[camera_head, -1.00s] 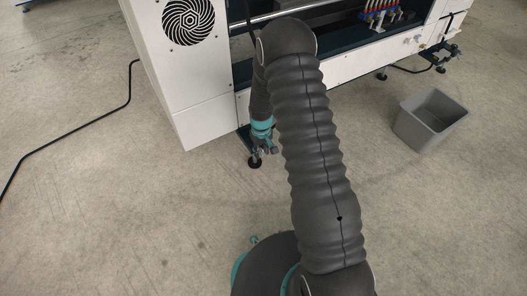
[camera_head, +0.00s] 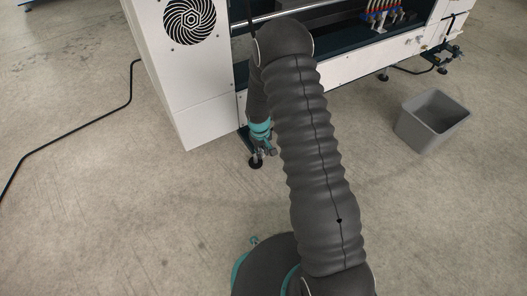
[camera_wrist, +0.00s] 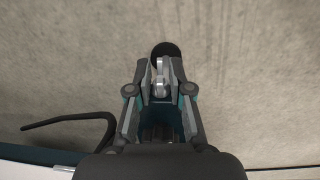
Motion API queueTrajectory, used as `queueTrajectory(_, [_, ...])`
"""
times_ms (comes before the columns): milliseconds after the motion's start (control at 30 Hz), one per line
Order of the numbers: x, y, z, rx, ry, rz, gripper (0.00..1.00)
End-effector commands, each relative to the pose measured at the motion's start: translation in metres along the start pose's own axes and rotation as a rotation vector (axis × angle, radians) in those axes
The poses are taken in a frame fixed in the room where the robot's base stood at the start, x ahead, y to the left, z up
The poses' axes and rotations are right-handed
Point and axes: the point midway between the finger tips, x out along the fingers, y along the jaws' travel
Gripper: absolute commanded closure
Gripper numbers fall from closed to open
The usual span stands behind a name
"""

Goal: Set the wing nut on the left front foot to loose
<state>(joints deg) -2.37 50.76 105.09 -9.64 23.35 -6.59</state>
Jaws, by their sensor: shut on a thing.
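The wing nut (camera_wrist: 160,78) is a light grey metal piece between the two fingers of my gripper (camera_wrist: 160,92) in the wrist view. The fingers are shut on it, one on each side. The left front foot shows as a round black pad (camera_wrist: 165,48) just beyond the fingertips on the floor. In the head view, my gripper (camera_head: 266,148) is low at the machine's front edge, right above the foot (camera_head: 256,163). My own arm and the fingers hide most of the nut there, so its setting cannot be read.
The white machine (camera_head: 190,85) with a round fan grille stands behind my gripper. A grey bin (camera_head: 433,120) sits on the floor at right. A black cable (camera_head: 80,125) runs along the floor at left. The concrete floor in front is clear.

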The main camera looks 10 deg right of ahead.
Motion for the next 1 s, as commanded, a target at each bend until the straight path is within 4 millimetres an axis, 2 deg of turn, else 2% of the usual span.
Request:
queueTrajectory(667, [0.0009, -0.0017, 0.0003, -0.003, -0.002, 0.340, 1.00])
queueTrajectory(1000, [0.0017, -0.0045, -0.0001, -0.005, -0.001, 0.573, 1.00])
